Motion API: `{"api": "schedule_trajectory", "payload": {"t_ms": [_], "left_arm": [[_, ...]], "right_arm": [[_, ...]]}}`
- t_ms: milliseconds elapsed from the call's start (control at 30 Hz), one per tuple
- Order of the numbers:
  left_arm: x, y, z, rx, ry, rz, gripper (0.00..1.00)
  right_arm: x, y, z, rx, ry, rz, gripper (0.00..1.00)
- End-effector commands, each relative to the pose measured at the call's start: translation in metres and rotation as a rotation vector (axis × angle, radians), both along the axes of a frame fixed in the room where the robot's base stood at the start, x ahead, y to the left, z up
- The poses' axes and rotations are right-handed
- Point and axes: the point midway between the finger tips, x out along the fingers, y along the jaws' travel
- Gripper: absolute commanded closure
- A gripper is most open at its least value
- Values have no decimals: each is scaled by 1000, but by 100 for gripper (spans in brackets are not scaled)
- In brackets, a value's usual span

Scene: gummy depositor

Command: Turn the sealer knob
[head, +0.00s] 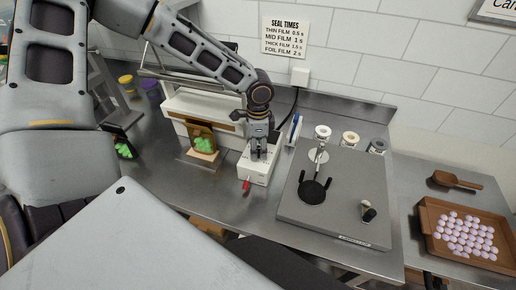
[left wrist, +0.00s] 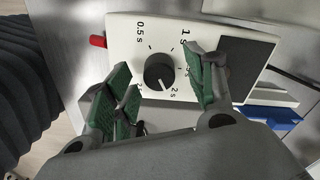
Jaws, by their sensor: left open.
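The sealer's white control box (head: 254,172) sits on the steel counter in the head view. Its dark round knob (left wrist: 159,72) shows in the left wrist view on the white dial face (left wrist: 132,35), with 0.5 s, 1 s and 2 s marks readable around it. A pale mark shows on the knob; its exact setting is hard to tell. My left gripper (head: 259,153) is over the box, pointing down. In the left wrist view the open green-padded fingers (left wrist: 164,82) are on either side of the knob, with gaps visible. The knob is hidden in the head view. My right gripper is not in view.
A wall sign (head: 284,37) lists seal times: thin 0.5, mid 1, thick 1.5, foil 2 s. A brown pouch with green gummies (head: 203,144) stands left of the box. A grey depositor plate (head: 335,225) and a wooden tray (head: 432,250) are right. A red part (head: 246,184) protrudes from the box.

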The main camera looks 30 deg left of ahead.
Motion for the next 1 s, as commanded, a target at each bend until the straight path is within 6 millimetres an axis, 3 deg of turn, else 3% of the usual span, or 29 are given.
{"api": "schedule_trajectory", "payload": {"t_ms": [200,533,900,1000], "left_arm": [[0,0,-11,0,0,-1,45],[0,0,-12,1,-1,0,45],[0,0,-12,1,-1,0,92],[0,0,-12,1,-1,1,92]], "right_arm": [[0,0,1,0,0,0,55],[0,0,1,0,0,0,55],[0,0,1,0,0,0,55],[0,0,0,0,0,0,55]]}}
